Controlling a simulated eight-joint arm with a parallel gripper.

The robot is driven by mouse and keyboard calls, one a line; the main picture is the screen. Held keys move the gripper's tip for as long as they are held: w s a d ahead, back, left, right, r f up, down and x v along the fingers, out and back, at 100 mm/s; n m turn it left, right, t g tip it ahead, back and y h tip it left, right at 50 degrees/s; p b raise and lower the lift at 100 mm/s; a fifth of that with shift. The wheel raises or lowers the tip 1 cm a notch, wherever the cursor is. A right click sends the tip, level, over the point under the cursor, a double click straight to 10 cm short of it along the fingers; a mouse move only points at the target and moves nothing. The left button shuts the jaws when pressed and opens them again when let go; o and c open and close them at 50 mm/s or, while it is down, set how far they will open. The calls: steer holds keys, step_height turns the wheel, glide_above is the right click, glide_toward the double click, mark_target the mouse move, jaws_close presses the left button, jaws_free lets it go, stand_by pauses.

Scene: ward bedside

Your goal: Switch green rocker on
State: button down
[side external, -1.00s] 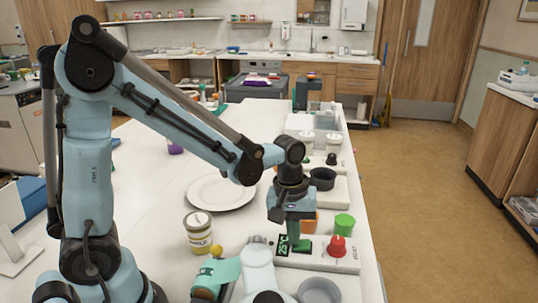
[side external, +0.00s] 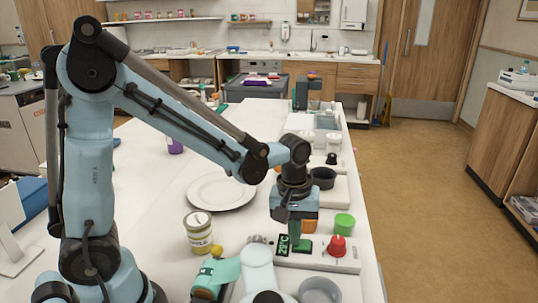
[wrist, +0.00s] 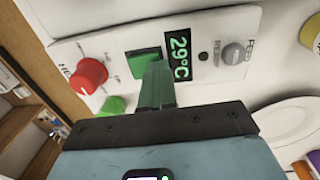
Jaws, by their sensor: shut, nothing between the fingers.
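The green rocker (side external: 306,246) is set in a white control panel (side external: 325,262) on the table; it also shows in the wrist view (wrist: 141,60). My gripper (side external: 296,242) points down at the panel, shut and empty. In the wrist view my shut fingertips (wrist: 157,68) are at the rocker's edge and cover part of it. I cannot tell whether they touch it, or which way the rocker is tilted.
A red knob (side external: 337,246) is right of the rocker, with a green cup-like object (side external: 344,224) behind it. A grey knob (wrist: 234,54) is beyond the display. A jar (side external: 198,232) and white plate (side external: 220,192) stand left on the table.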

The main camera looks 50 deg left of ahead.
step_height(320, 180, up, 13)
steer(key=s+a, duration=0.2)
steer(key=s+a+f+m+t, duration=0.1)
steer(key=s+f+m+t, duration=0.3)
steer(key=m, duration=0.5)
steer(key=shift+s+a+f+t, duration=0.2)
steer(key=shift+a+t, duration=0.2)
steer(key=shift+t, duration=1)
